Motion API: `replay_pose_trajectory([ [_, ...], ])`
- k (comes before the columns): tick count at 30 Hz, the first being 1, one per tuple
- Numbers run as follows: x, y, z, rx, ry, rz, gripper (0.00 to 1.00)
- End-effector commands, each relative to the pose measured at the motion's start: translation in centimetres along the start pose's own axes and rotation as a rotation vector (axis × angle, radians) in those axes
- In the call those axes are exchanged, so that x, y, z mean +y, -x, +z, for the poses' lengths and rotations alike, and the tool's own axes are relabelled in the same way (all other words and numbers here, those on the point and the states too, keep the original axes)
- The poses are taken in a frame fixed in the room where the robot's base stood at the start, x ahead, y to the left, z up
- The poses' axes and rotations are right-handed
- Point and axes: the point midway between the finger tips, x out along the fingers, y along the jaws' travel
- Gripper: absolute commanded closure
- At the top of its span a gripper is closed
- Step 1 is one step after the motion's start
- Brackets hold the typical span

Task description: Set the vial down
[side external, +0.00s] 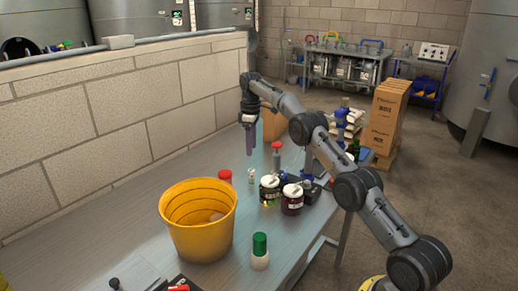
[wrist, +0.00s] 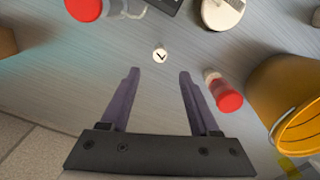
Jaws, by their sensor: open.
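A small white vial (side external: 251,175) stands on the metal table between a red-capped bottle (side external: 225,180) and a dark jar (side external: 270,190). In the wrist view I take it to be the small white disc with a black mark (wrist: 160,55), seen from above. My gripper (side external: 249,152) points down above the table, higher than the vial. In the wrist view my gripper (wrist: 159,75) is open, with nothing between its two purple fingers. The disc shows just beyond the fingertips, centred between them and apart from them.
A yellow bucket (side external: 190,243) stands at the front; the red-capped bottle (wrist: 224,92) is right of my fingers. Another red-capped bottle (side external: 277,158), a second dark jar (side external: 292,200) and a green-capped bottle (side external: 260,252) stand nearby. A block wall (side external: 120,115) runs along the left.

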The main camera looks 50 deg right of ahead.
Motion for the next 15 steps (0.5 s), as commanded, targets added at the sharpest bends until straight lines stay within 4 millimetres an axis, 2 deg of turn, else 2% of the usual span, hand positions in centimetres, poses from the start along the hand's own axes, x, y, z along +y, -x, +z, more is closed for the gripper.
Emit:
replay_pose_trajectory([
  [4, -0.1, 0.3, 0.0, 0.001, -0.001, 0.001, 0.38],
  [7, -0.7, 1.6, -0.2, 0.009, -0.006, 0.009, 0.38],
  [11, -3.0, 5.5, -0.4, 0.036, -0.030, 0.034, 0.38],
  [15, -6.9, 10.3, 0.2, 0.074, -0.068, 0.062, 0.38],
])
